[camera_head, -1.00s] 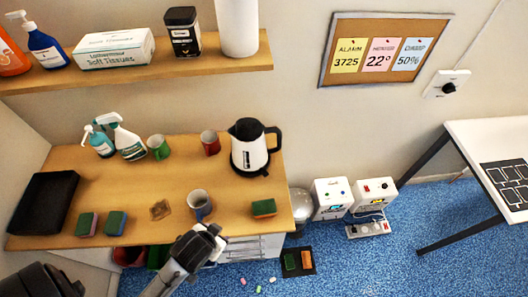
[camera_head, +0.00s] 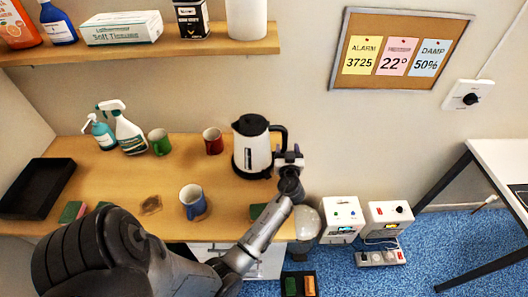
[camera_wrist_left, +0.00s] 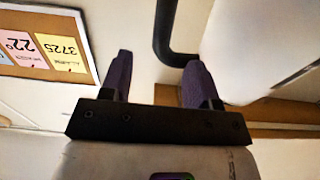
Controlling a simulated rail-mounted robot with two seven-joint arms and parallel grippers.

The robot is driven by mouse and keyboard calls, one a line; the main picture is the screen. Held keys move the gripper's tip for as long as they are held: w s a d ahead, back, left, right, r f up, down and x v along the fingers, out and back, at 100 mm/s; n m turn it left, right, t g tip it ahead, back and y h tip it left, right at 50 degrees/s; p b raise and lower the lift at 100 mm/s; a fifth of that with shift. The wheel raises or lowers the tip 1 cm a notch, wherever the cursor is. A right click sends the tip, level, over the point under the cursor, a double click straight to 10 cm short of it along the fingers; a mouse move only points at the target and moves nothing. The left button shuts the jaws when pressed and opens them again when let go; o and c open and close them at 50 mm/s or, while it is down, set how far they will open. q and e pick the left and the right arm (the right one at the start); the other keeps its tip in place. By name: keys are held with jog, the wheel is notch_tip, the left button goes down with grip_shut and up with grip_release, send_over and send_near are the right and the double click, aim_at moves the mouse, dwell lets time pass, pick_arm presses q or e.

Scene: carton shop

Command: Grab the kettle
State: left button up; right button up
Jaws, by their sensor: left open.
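The kettle (camera_head: 252,150), white with a black lid, base and handle, stands upright on the wooden counter (camera_head: 110,180) near its right end. My left gripper (camera_head: 290,157) is at the kettle's right side, by the lower part of its handle. In the left wrist view the two purple-padded fingers of the left gripper (camera_wrist_left: 158,75) are apart with nothing clamped. The dark handle (camera_wrist_left: 165,35) lies just ahead of the gap, nearer the right finger, and the white kettle body (camera_wrist_left: 255,45) fills the upper right. My right gripper is not in view.
A blue mug (camera_head: 193,202), a red mug (camera_head: 212,141), a green mug (camera_head: 160,142) and spray bottles (camera_head: 128,132) stand on the counter. A black tray (camera_head: 38,188) lies at its left. A shelf (camera_head: 150,50) runs above. Sponges partly hide behind my arm.

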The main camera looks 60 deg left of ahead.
aim_at(285, 145)
pick_arm(q)
jog(key=f, duration=0.4)
jog(key=shift+w+a+f, duration=0.1)
jog(key=shift+a+f, duration=0.05)
jog(key=shift+a, duration=0.2)
jog(key=shift+w+a, duration=0.25)
jog(key=shift+a, duration=0.15)
jog(key=shift+w+a+p, duration=0.2)
jog(key=shift+a+p, duration=0.25)
jog(key=shift+a, duration=0.1)
jog(key=x, duration=0.3)
jog(key=shift+w+a+p, duration=0.15)
jog(key=shift+a+p, duration=0.1)
jog(key=shift+p, duration=0.1)
jog(key=shift+w+a, duration=0.25)
jog(key=shift+a, duration=0.25)
jog(key=shift+c, duration=0.4)
grip_shut()
